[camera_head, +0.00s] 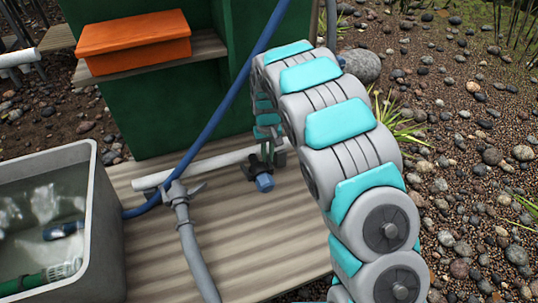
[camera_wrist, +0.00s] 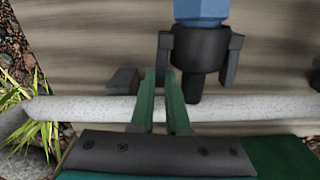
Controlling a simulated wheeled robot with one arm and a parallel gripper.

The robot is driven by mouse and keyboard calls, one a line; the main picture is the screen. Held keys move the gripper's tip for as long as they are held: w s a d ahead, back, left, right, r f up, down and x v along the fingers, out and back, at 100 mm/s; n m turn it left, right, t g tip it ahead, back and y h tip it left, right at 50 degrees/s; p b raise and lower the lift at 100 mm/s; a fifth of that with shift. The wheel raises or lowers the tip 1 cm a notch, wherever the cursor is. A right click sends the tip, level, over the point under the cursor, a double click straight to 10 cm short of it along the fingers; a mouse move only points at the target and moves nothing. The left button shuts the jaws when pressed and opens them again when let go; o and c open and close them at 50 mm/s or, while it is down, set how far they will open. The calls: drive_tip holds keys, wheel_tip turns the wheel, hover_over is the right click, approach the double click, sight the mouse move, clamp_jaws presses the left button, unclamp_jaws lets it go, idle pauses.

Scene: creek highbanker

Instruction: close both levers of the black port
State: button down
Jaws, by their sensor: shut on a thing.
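The black port (camera_wrist: 200,52) is at the top centre of the wrist view, with a blue fitting (camera_wrist: 200,10) in its far end. Its left lever (camera_wrist: 164,50) lies close along the port's body. Its right lever (camera_wrist: 232,62) stands at the other side, with a small gap to the body. My gripper (camera_wrist: 161,76) has its two green fingers around the lower end of the left lever, shut on it. In the head view the black port (camera_head: 257,168) with its blue fitting (camera_head: 264,183) lies on the deck, just below my gripper (camera_head: 268,150).
A white pipe (camera_head: 205,168) crosses the wooden deck (camera_head: 250,235) behind the port. A grey hose with a coupling (camera_head: 180,205), a blue hose (camera_head: 215,120) and a water tub (camera_head: 98,215) are to the left. A green housing (camera_head: 165,115) stands behind.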

idle(0.4)
drive_tip(key=c, duration=0.9)
unclamp_jaws()
